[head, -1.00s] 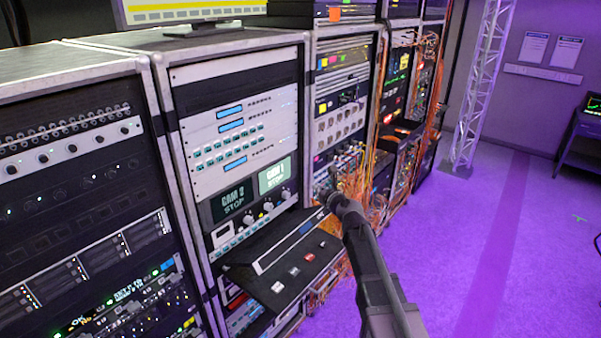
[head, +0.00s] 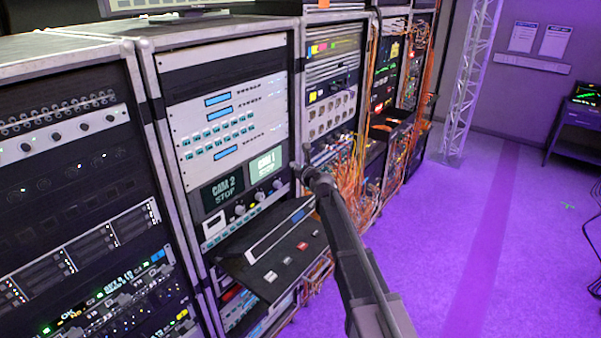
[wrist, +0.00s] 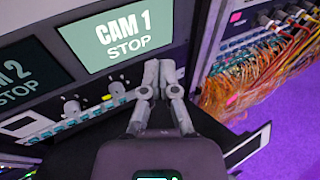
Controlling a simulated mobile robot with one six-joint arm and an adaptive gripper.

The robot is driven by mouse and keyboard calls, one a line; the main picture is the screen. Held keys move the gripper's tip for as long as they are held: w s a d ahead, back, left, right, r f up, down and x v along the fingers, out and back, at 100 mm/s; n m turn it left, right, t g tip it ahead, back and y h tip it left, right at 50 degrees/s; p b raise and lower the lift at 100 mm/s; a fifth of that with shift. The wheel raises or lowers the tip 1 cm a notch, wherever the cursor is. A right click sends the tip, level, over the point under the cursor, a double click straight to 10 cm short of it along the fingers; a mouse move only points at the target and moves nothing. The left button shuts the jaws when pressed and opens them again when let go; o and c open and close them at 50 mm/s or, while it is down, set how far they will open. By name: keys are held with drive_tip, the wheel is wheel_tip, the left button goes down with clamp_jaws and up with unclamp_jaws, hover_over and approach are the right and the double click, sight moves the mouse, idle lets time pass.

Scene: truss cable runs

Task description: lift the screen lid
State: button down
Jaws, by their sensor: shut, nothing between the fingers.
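A black pull-out shelf (head: 262,270) sticks out of the second rack, with several small buttons on it. A dark, pale-edged flat panel (head: 282,232), which looks like the screen lid, lies low along its back; I cannot tell its hinge. The panel's right end shows in the wrist view (wrist: 248,148). My gripper (head: 300,166) is at the rack's right side, above the shelf and panel. In the wrist view its fingertips (wrist: 159,72) are together and empty, in front of the rack face just below the lit CAM 1 screen (wrist: 117,36).
Knobs (wrist: 117,90) sit on the rack face left of the fingers. Orange cables (head: 345,190) hang from the rack on the right. A truss (head: 472,85) stands farther back. The purple floor (head: 470,240) on the right is open.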

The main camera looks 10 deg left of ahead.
drive_tip(key=shift+w+a+r, duration=0.15)
drive_tip(key=shift+w+a, duration=0.35)
drive_tip(key=shift+w, duration=0.25)
drive_tip(key=shift+w+a+r, duration=0.15)
drive_tip(key=shift+w+a, duration=0.35)
drive_tip(key=shift+w, duration=0.2)
drive_tip(key=shift+s+d+f, duration=0.1)
drive_tip(key=shift+f, duration=0.05)
idle(0.6)
drive_tip(key=s+d+f+b, duration=0.1)
drive_tip(key=s+f+b, duration=0.1)
drive_tip(key=s, duration=0.1)
drive_tip(key=s+d+f+b, duration=0.2)
drive_tip(key=s+f+b, duration=0.1)
drive_tip(key=s+d+f+b, duration=0.2)
drive_tip(key=s+f, duration=0.1)
drive_tip(key=shift+s+d+b, duration=0.15)
drive_tip(key=shift+s+b, duration=0.15)
drive_tip(key=shift+b, duration=0.1)
